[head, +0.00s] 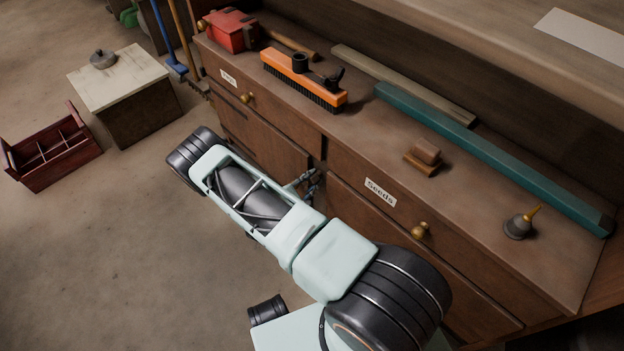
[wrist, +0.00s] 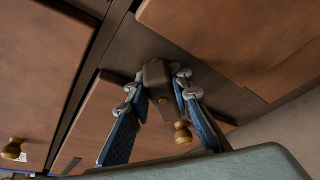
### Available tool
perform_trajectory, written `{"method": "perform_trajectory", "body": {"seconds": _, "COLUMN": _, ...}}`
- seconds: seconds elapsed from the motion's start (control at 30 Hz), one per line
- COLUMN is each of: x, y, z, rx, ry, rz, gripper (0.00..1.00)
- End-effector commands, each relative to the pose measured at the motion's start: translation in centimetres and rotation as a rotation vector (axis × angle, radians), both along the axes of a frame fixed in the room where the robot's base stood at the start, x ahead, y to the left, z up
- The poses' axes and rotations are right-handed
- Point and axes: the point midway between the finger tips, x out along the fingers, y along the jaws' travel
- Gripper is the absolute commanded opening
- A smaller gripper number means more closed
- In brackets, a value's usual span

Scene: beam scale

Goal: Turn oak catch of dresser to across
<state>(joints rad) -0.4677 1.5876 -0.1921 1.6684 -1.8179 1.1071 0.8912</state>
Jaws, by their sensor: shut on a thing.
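The dresser (head: 345,150) has wooden drawers and doors along its front. In the wrist view the oak catch (wrist: 155,76) is a small dark wooden block with a brass pin, on the dark frame of the dresser front. Its long side runs roughly up and down in that picture; its angle to the dresser is hard to tell. My gripper (wrist: 161,84) has one finger on each side of the catch and is shut on it. In the head view my gripper (head: 312,184) is against the dresser front beside the seeds drawer, and the catch is hidden by my arm and fingers.
Brass knobs stick out beside my fingers (wrist: 182,132) and on the seeds drawer (head: 420,230). An orange brush (head: 300,78), a red box (head: 232,31) and a teal bar (head: 490,155) lie on the dresser top. The floor (head: 110,260) at the left front is clear.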

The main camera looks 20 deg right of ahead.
Motion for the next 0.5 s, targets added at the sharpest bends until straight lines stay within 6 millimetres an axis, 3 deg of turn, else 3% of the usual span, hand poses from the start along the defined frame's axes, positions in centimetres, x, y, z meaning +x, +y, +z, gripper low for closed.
{"method": "perform_trajectory", "body": {"seconds": 0.5, "x": -0.23, "y": 0.0, "z": -0.48, "rx": 0.178, "ry": -0.436, "rz": 0.005, "gripper": 0.0}}
